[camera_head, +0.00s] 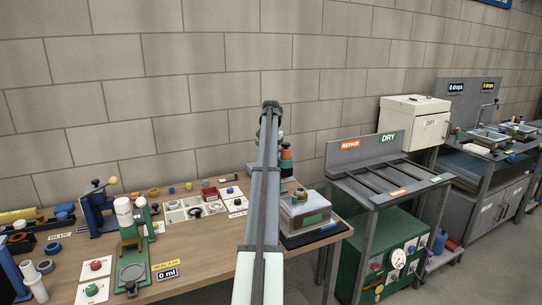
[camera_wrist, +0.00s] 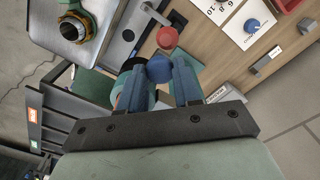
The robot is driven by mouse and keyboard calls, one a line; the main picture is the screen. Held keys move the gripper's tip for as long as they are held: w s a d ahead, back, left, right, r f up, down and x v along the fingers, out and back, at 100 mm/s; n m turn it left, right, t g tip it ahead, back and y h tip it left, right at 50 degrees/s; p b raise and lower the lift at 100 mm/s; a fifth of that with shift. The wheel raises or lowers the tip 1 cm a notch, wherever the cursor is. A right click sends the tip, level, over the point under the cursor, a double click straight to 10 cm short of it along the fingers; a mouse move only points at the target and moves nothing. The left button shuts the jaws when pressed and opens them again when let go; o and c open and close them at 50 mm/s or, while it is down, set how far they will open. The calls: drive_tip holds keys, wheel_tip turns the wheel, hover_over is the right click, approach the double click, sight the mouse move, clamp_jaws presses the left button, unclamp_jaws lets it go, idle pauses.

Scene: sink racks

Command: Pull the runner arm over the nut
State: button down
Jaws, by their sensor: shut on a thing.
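My gripper (camera_wrist: 159,88) shows in the wrist view with its two blue fingers on either side of a round blue knob (camera_wrist: 159,69), shut on it. A red knob (camera_wrist: 167,37) is just beyond the blue one. A grey metal bar (camera_wrist: 153,12) runs at the top edge above the knobs; I cannot tell whether it is the runner arm or whether it joins the blue knob. I cannot make out the nut. In the head view my arm stands across the middle and hides my gripper and the bench behind it.
In the head view the wooden bench (camera_head: 215,249) carries a green press (camera_head: 134,252) and a white compartment tray (camera_head: 187,208) at left. The grey rack (camera_head: 381,201) is further right.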

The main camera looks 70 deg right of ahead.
drive_tip(key=shift+s+a, duration=0.1)
drive_tip(key=s+a, duration=1)
drive_tip(key=c, duration=0.8)
unclamp_jaws()
drive_tip(key=shift+r, duration=0.1)
wheel_tip(320, 180, up, 7)
drive_tip(key=shift+r, duration=0.15)
